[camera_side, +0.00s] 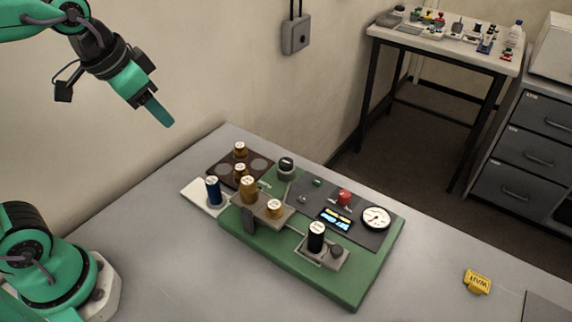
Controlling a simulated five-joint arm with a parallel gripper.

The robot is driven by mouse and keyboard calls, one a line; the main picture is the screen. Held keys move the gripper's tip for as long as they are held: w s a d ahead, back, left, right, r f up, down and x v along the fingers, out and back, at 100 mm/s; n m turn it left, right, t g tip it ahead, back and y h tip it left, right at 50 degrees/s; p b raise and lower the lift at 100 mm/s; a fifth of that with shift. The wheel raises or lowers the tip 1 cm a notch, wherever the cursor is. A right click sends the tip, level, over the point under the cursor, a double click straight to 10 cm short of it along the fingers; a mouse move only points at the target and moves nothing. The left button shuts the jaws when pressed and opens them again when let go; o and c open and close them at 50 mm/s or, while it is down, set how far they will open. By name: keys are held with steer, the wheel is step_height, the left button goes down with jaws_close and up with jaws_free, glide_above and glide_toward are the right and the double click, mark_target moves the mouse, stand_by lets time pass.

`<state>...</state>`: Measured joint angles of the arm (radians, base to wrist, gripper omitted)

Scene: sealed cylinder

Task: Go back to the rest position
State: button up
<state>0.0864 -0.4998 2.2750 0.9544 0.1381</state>
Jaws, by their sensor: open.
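My gripper (158,110) is at the upper left, raised well above the table and to the left of the green board. It points down and to the right. Its jaws are open, and nothing shows between them. The green board (350,290) lies on the table with a dark panel, a round white gauge (376,217), a red knob (345,197) and a lit display (337,219). A black cylinder (316,238) stands upright on the grey mount at the board's front. Brass-coloured cylinders (249,190) stand on the board's left part.
A brown tray (224,172) holds small brass pieces at the back left. A yellow tag (477,281) lies at the right. A side bench (450,50) and drawers (520,155) stand beyond.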

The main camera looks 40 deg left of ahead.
steer(key=s+a+f+n, duration=0.2)
steer(key=s+f, duration=0.1)
steer(key=s, duration=0.2)
steer(key=shift+s+a+n+t, duration=0.2)
steer(key=shift+s+n+t, duration=0.1)
steer(key=shift+s+t, duration=0.1)
